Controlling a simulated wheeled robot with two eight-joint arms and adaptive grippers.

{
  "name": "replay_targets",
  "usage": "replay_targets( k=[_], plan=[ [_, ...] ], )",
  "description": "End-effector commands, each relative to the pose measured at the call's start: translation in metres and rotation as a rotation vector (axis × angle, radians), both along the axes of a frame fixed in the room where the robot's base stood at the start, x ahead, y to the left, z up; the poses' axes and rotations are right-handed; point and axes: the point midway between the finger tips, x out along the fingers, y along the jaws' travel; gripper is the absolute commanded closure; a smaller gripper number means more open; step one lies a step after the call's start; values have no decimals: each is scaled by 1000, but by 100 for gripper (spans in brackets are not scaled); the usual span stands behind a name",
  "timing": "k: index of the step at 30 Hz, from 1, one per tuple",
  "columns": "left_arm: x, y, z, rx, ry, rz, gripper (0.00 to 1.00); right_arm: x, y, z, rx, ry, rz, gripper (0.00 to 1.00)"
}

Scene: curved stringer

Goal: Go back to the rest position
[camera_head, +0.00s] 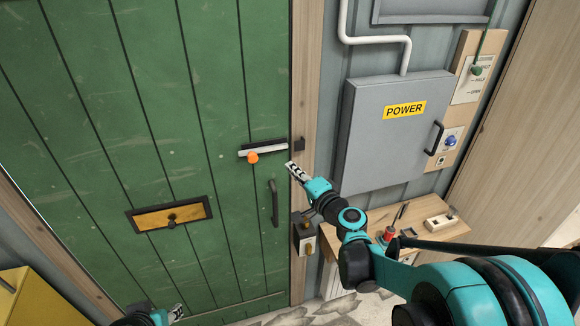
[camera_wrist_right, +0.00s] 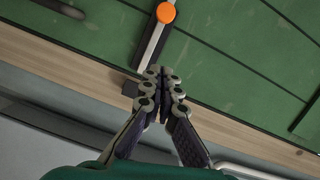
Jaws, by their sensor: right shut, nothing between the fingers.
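My right gripper (camera_head: 291,167) is raised in front of the green door's right edge, just below a bolt (camera_head: 265,150) with an orange knob (camera_head: 252,157). In the right wrist view its fingers (camera_wrist_right: 163,73) are shut with nothing between them. The orange knob (camera_wrist_right: 166,13) and the bolt bar (camera_wrist_right: 153,45) lie beyond the fingertips; I cannot tell whether they touch. My left gripper (camera_head: 176,312) shows only partly at the bottom edge, low in front of the door, and its fingers are too small to judge.
The green door (camera_head: 180,90) has a dark handle (camera_head: 273,203) and a brass plate (camera_head: 168,216). A grey POWER box (camera_head: 385,150) hangs on the right wall. Below it, a wooden shelf (camera_head: 450,229) holds small items near my right arm. A yellow object (camera_head: 12,300) stands at lower left.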

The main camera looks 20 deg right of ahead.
Motion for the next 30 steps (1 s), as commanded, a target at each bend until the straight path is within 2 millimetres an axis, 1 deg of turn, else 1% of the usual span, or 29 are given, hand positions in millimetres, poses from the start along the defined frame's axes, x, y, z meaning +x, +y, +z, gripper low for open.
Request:
replay_targets(
  k=[11,14,16,17,18,20,21,23,24,26,27,30],
  plan=[
    [0,0,-1,0,0,0,60,0,1,-1,-4,1,2,100],
    [0,0,-9,0,0,0,60,-9,10,-8,-54,16,28,100],
    [0,0,-20,0,0,0,60,-22,24,-21,-133,41,67,100],
    [0,0,-26,0,0,0,60,-31,32,-29,-179,57,91,100],
    [0,0,-35,0,0,0,60,-44,43,-41,-249,81,126,100],
    [0,0,-50,0,0,0,60,-68,57,-64,-369,126,183,100],
    [0,0,-60,0,0,0,60,-86,64,-81,-454,160,221,100],
    [0,0,-74,0,0,0,60,-114,70,-108,-583,213,274,100],
    [0,0,-83,0,0,0,60,-133,71,-126,-667,251,305,100],
    [0,0,-96,0,0,0,60,-161,69,-153,-792,309,350,100],
    [0,0,-104,0,0,0,60,-180,64,-170,-871,348,373,100],
    [0,0,-120,0,0,0,60,-220,48,-205,-1047,437,415,100]
  ],
)
